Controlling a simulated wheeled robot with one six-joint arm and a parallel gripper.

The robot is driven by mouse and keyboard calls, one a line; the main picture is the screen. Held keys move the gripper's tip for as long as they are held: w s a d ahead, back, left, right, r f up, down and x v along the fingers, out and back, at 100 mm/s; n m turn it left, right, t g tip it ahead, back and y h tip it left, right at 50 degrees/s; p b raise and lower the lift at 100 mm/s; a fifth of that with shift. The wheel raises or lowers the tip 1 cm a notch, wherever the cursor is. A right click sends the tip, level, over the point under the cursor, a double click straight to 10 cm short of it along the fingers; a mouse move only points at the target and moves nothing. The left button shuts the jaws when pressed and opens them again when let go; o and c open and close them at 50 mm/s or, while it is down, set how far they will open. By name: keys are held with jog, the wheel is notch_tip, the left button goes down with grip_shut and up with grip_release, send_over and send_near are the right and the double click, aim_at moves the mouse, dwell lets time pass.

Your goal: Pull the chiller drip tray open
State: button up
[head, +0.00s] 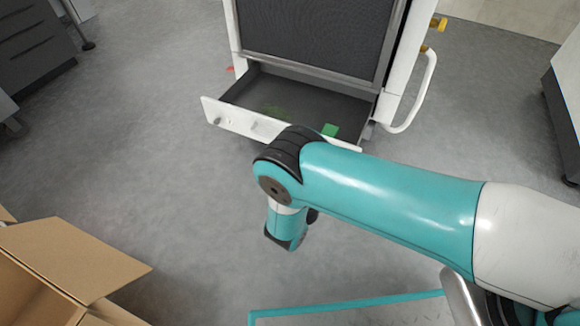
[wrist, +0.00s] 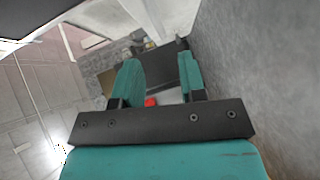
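The chiller drip tray (head: 225,115) stands pulled out at the base of the chiller (head: 318,35). Its white front has small grey knobs or handles, and its dark inside shows green patches. My arm covers the right part of the tray front in the head view. My gripper (wrist: 158,60) shows in the wrist view with its two teal fingers apart. I see nothing clasped between them. A small red thing and a dark panel show through the gap; I cannot tell what they are. The fingers cannot be made out in the head view, so their distance from the tray is unclear.
An open cardboard box (head: 75,255) is at the lower left. A white curved handle (head: 428,90) sticks out on the chiller's right side. Dark grey cabinets (head: 35,45) stand at the far left, and another unit (head: 568,90) at the right edge. The grey floor left of the tray is clear.

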jog(key=p+v, duration=0.8)
jog(key=p, duration=0.6)
jog(key=shift+d+r, duration=0.1)
jog(key=shift+d, duration=0.05)
